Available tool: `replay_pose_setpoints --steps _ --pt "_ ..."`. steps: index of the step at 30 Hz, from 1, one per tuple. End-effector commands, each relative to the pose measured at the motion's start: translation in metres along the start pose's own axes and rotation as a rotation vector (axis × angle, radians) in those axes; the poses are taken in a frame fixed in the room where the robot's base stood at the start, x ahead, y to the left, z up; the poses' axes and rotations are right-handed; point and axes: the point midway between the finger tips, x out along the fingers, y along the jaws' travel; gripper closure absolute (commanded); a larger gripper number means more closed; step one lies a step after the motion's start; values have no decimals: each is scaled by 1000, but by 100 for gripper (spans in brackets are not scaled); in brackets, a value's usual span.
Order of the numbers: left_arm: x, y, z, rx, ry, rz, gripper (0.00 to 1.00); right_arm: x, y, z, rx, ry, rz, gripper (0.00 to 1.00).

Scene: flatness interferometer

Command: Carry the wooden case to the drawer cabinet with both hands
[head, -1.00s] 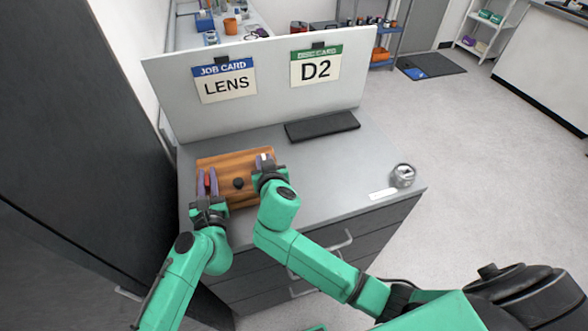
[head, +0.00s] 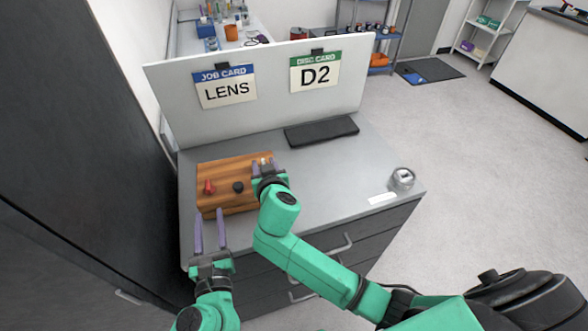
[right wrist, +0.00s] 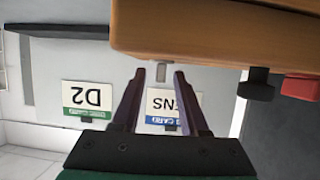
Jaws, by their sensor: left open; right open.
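The wooden case (head: 226,172) lies on the grey top of the drawer cabinet (head: 318,178), near its left edge. It has a black knob (head: 238,187) and a red part (head: 209,187). My left gripper (head: 209,226) is open and empty, in front of the case on the near side and apart from it. My right gripper (head: 264,166) is open at the right end of the case. In the right wrist view the case (right wrist: 220,32) shows at upper right, with nothing between the fingers (right wrist: 156,100); whether they touch it is unclear.
A white panel with a LENS card (head: 226,88) and a D2 card (head: 315,72) stands behind. A dark flat pad (head: 321,131), a metal can (head: 402,178) and a white label (head: 382,198) lie on the top. A dark wall-like surface (head: 80,150) stands close on the left.

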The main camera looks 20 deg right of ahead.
Motion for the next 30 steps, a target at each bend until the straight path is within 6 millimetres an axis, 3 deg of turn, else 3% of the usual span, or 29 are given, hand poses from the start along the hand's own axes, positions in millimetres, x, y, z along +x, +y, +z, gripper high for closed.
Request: replay_pose_setpoints --steps 5,12,15,19,30 --pt "-1 0 0 0 -1 0 56 -26 0 1 3 -1 -2 56" --pt "-1 0 0 0 0 0 56 -92 0 2 3 -2 -3 56" --pt "-1 0 0 0 0 0 56 -111 0 1 2 -1 -1 56" --pt "-1 0 0 0 0 0 56 -121 0 0 1 1 0 56" --pt "-1 0 0 0 0 0 56 -122 0 0 0 2 0 56"
